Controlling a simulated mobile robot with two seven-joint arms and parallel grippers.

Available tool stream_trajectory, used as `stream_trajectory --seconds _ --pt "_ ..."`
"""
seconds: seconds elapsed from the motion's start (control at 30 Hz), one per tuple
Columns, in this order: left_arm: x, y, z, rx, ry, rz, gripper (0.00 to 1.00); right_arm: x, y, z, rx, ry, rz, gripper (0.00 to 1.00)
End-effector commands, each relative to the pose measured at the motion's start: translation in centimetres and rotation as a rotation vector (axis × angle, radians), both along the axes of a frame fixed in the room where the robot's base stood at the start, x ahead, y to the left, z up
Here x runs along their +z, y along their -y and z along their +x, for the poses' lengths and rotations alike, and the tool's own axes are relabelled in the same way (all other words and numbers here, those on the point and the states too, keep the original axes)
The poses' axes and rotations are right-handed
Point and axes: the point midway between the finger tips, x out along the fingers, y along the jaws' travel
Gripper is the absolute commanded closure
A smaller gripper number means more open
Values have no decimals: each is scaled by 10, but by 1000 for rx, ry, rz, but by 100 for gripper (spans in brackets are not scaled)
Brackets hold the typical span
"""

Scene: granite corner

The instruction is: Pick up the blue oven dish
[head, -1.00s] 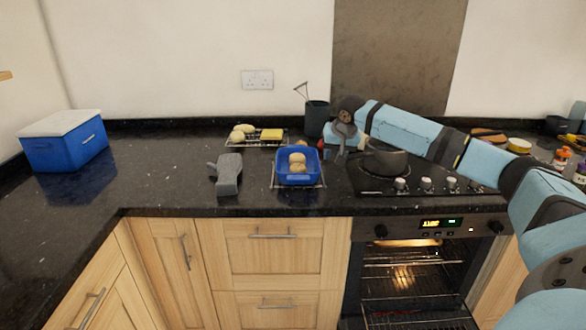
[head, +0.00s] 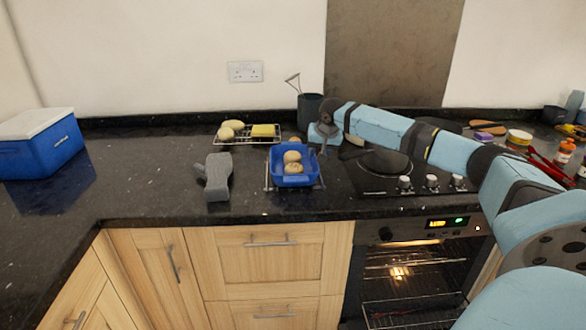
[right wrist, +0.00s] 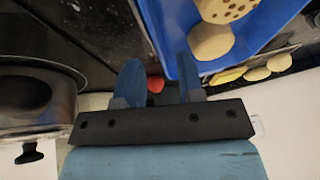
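The blue oven dish (head: 294,181) stands on a wire rack on the dark counter, left of the hob, with round bread-like pieces inside. My right gripper (head: 322,146) is at the dish's right, near its back corner, pointing down. In the right wrist view the right gripper (right wrist: 158,82) is open, its two blue fingers apart. The dish (right wrist: 262,32) fills the upper right there, and one finger overlaps its edge. I cannot tell whether that finger touches it. My left gripper is not in view.
A black hob (head: 405,177) with a dark pan (head: 384,162) lies right of the dish, above a lit oven. A grey mitt-like object (head: 217,177) stands left. A wire rack with food (head: 246,136) and a dark pot (head: 310,112) are behind. The counter's left is clear around the blue box (head: 42,150).

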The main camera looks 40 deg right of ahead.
Motion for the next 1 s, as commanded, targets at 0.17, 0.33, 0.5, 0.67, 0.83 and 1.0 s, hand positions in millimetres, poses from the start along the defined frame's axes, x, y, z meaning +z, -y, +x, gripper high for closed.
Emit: stream_trajectory --seconds 0.17,0.33,0.5,0.67,0.83,1.0 --pt "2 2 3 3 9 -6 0 -14 2 7 0 1 1 65" --pt "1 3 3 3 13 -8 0 -37 7 18 1 0 1 65" --pt "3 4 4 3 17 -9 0 -48 9 23 0 1 0 65" --pt "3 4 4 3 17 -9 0 -48 9 23 0 1 0 65" --pt "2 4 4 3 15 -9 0 -48 9 22 1 1 0 95" --pt "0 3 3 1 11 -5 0 -48 9 22 1 1 0 100"
